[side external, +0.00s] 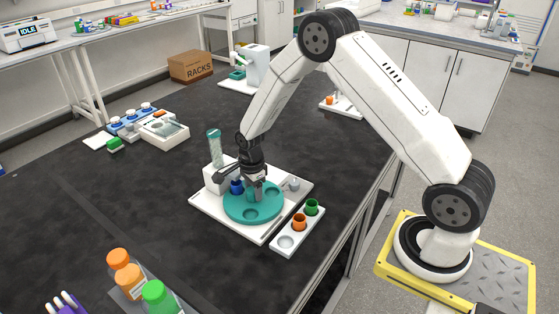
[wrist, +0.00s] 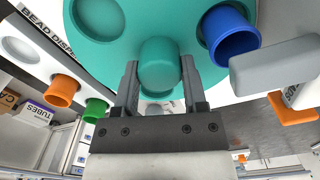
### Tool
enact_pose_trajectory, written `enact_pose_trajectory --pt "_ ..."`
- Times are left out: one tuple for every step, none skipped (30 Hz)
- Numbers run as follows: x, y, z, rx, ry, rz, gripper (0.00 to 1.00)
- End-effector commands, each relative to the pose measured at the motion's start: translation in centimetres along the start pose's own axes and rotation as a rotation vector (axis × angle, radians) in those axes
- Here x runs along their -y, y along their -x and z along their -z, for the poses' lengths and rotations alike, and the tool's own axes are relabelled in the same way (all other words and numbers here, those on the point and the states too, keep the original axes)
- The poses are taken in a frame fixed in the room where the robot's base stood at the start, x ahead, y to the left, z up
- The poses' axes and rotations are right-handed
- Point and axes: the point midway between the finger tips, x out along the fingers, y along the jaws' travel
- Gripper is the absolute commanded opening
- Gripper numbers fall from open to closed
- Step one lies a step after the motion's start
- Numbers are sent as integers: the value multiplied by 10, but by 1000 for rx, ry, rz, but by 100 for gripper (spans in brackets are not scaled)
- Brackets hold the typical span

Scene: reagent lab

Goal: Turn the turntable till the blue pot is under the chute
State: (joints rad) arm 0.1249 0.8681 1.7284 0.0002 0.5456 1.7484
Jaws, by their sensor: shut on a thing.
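The teal turntable (side external: 240,207) sits on a white base plate (side external: 205,207). My gripper (side external: 256,190) points down at its middle. In the wrist view my gripper (wrist: 160,75) is shut on the round teal knob (wrist: 160,62), one finger on each side. The blue pot (side external: 237,187) stands in the turntable near the white dispenser. It also shows at the upper right of the wrist view (wrist: 231,38). A grey block (wrist: 270,68), perhaps the chute, is close beside the pot there. I cannot tell whether the pot is under it.
A white rack (side external: 274,250) with an orange pot (side external: 299,222) and a green pot (side external: 312,207) stands at the plate's right. The dispenser's clear bead tube (side external: 215,148) rises at the back left. Bottles (side external: 126,272) stand at the front left.

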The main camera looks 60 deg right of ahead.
Motion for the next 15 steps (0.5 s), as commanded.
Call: enact_pose_trajectory --pt "1 1 -1 0 -10 2 0" --pt "1 1 -1 0 -17 2 0" --pt "1 1 -1 0 -24 2 0" --pt "1 1 -1 0 -29 3 0" --pt "1 1 -1 0 -33 3 0" --pt "1 1 -1 0 -38 3 0" --pt "1 1 -1 0 -41 3 0" --pt "1 1 -1 0 -44 3 0" --pt "1 1 -1 0 -46 3 0" --pt "1 1 -1 0 -48 3 0" --pt "1 1 -1 0 -48 3 0" --pt "1 1 -1 0 -49 3 0" --pt "1 1 -1 0 -49 3 0" --pt "1 1 -1 0 -49 3 0" --pt "1 1 -1 0 -49 3 0"
